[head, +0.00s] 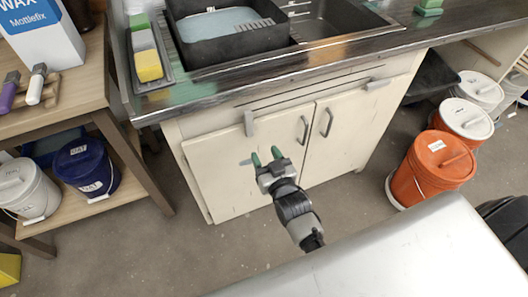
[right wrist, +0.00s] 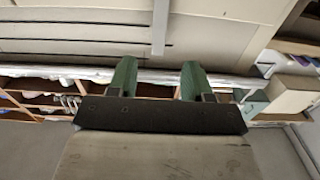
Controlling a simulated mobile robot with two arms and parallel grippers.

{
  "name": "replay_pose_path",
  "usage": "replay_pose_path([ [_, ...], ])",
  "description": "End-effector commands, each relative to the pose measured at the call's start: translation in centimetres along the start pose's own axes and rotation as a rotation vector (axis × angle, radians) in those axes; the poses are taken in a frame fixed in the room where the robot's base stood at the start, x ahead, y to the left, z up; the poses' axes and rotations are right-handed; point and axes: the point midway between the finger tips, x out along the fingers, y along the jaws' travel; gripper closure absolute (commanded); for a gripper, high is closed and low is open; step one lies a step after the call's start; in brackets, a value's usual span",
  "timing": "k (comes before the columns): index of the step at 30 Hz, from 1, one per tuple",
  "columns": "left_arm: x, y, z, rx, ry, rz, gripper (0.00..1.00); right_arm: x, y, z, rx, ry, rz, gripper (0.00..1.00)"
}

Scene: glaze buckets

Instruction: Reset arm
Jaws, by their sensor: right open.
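My right gripper (head: 265,158) is in the middle of the head view, in front of the white sink cabinet (head: 240,168). Its two green-tipped fingers stand apart with nothing between them. In the right wrist view my right gripper (right wrist: 158,82) shows the same two green fingers, open and empty. My left gripper is not in view.
A dark counter with a black sink basin (head: 238,45) tops the cabinet. An orange bucket (head: 428,170) and white-lidded buckets stand at right. A wooden shelf unit (head: 90,105) at left holds a blue bucket (head: 85,168) and a white bucket (head: 28,190). Open floor lies before the cabinet.

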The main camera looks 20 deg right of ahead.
Motion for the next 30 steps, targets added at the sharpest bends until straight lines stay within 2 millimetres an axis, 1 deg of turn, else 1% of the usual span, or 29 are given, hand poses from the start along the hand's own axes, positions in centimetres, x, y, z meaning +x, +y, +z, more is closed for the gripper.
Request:
replay_pose_path([
  [11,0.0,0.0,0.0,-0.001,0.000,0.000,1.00,0.0,0.0,0.2,0.000,-0.005,-0.001,0.50],
  [13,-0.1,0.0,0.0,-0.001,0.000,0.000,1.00,-0.2,-0.1,1.2,-0.001,-0.032,-0.006,0.50],
  [14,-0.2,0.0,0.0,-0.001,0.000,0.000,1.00,-0.4,-0.2,2.0,-0.002,-0.054,-0.010,0.50],
  [17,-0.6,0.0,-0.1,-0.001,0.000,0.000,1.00,-1.6,-0.7,6.6,-0.008,-0.178,-0.030,0.50],
  [18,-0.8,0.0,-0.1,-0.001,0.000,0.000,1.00,-2.6,-0.8,9.1,-0.013,-0.245,-0.041,0.50],
  [20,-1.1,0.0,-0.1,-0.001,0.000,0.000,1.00,-4.5,-1.1,13.1,-0.020,-0.360,-0.058,0.50],
  [21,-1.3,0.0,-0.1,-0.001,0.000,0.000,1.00,-6.0,-1.1,15.8,-0.026,-0.438,-0.069,0.50],
  [23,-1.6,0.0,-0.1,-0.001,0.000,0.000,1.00,-8.7,-1.1,19.6,-0.036,-0.555,-0.082,0.50],
  [24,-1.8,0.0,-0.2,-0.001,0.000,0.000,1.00,-10.7,-1.0,21.9,-0.043,-0.633,-0.091,0.50],
  [26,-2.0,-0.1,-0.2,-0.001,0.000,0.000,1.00,-13.9,-0.7,25.2,-0.055,-0.747,-0.102,0.50],
  [27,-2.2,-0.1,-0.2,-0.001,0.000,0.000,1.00,-16.3,-0.3,27.2,-0.064,-0.823,-0.107,0.50],
  [29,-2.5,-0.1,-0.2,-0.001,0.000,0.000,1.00,-20.0,0.3,29.9,-0.078,-0.936,-0.115,0.50],
  [30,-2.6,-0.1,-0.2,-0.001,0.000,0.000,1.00,-22.6,0.8,31.5,-0.088,-1.008,-0.119,0.50],
])
